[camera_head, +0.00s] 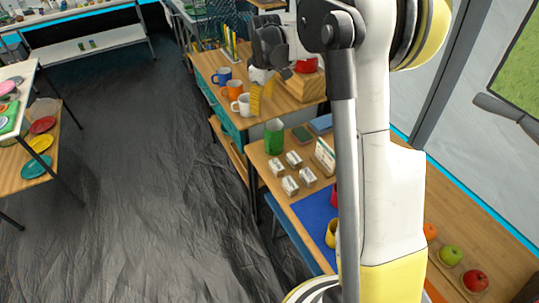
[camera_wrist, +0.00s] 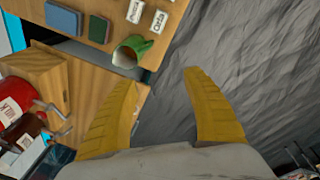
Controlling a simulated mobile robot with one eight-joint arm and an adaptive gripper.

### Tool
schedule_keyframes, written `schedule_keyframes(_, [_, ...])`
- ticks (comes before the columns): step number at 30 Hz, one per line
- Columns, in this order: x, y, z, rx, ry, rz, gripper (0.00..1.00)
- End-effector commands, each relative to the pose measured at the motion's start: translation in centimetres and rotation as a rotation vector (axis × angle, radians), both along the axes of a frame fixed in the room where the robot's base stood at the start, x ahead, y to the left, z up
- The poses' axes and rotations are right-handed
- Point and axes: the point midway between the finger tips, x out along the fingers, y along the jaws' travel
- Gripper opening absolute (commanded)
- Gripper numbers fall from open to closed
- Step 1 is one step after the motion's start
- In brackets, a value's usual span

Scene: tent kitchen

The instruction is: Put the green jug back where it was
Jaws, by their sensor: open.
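The green jug (camera_head: 274,138) stands at the far left corner of the nearer wooden table (camera_head: 262,160). In the wrist view the jug (camera_wrist: 139,46) is seen from above, close to the table edge, with its open mouth showing. My gripper (camera_head: 261,93) has two yellow fingers and hangs over the farther wooden table, beyond the jug in the head view. In the wrist view my gripper (camera_wrist: 157,82) is open, with nothing between its fingers. The jug lies past the left fingertip, apart from it.
Blue (camera_head: 223,75), orange (camera_head: 234,89) and white (camera_head: 242,105) mugs stand on the farther table beside a wooden box (camera_head: 304,86). Dark floor is clear at left.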

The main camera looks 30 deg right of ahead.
Motion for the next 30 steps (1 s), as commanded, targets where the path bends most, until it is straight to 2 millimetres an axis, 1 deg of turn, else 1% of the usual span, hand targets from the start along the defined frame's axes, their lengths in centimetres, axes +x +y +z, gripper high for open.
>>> schedule_keyframes(1, [-1.9, 1.2, 2.2, 0.002, -0.028, -0.032, 0.58])
schedule_keyframes(2, [-2.8, 1.9, 3.4, 0.004, -0.048, -0.057, 0.58])
schedule_keyframes(3, [-4.3, 2.8, 4.8, 0.01, -0.073, -0.09, 0.58])
schedule_keyframes(5, [-6.5, 4.0, 6.7, 0.02, -0.112, -0.139, 0.58])
schedule_keyframes(6, [-8.1, 4.8, 7.8, 0.027, -0.136, -0.169, 0.58])
schedule_keyframes(8, [-10.5, 6.0, 9.1, 0.041, -0.175, -0.217, 0.58])
schedule_keyframes(9, [-12.2, 6.7, 9.8, 0.053, -0.199, -0.247, 0.58])
schedule_keyframes(11, [-14.8, 7.7, 10.6, 0.073, -0.238, -0.294, 0.58])
schedule_keyframes(12, [-16.5, 8.4, 10.9, 0.086, -0.262, -0.325, 0.58])
schedule_keyframes(14, [-19.1, 9.3, 11.1, 0.111, -0.299, -0.369, 0.58])
schedule_keyframes(15, [-20.7, 9.8, 11.1, 0.128, -0.322, -0.399, 0.58])
schedule_keyframes(18, [-24.4, 10.9, 10.4, 0.173, -0.375, -0.467, 0.58])
schedule_keyframes(21, [-27.0, 11.7, 9.5, 0.214, -0.416, -0.519, 0.58])
schedule_keyframes(25, [-29.0, 12.2, 8.4, 0.251, -0.449, -0.565, 0.58])
schedule_keyframes(27, [-29.5, 12.3, 8.1, 0.261, -0.457, -0.577, 0.58])
schedule_keyframes(30, [-29.7, 12.4, 8.0, 0.267, -0.461, -0.584, 0.58])
